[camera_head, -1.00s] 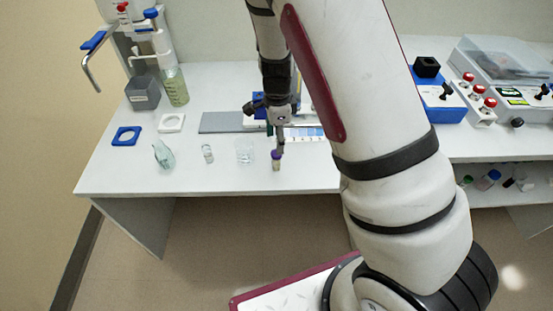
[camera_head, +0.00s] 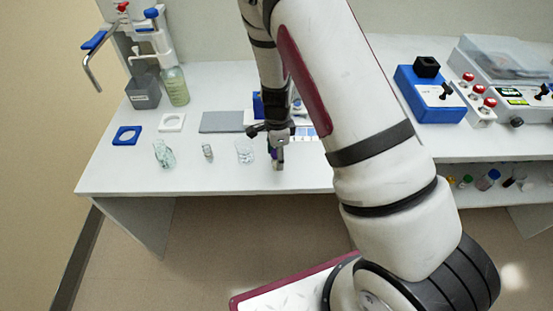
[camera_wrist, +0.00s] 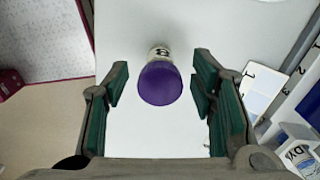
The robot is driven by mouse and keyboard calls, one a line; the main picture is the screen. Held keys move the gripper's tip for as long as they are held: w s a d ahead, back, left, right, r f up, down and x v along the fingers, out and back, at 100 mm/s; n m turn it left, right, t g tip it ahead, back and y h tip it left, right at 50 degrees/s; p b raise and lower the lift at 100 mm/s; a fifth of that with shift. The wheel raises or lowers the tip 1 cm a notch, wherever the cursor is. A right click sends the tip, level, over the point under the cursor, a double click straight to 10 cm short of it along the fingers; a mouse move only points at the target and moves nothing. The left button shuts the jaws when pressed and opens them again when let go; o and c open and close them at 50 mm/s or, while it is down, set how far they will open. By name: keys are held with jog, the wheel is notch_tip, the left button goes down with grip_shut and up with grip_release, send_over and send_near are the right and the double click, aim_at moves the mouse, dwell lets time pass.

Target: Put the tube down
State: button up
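The tube has a purple cap and a pale body with dark print (camera_wrist: 160,52). In the wrist view, it stands between my gripper's fingertips (camera_wrist: 160,78), cap toward the camera. Gaps show on both sides, so my gripper is open and not touching it there. In the head view, the tube (camera_head: 278,166) is near the front edge of the white table (camera_head: 215,182), apparently upright on it. My gripper (camera_head: 277,148) is right above and around it, partly hiding its cap.
A clear beaker (camera_head: 245,153), a small vial (camera_head: 207,151) and a glass flask (camera_head: 164,155) stand left of the tube. A grey plate (camera_head: 222,122) lies behind.

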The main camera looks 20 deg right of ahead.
jog(key=c, duration=1.1)
jog(key=shift+o, duration=0.2)
jog(key=shift+r, duration=0.15)
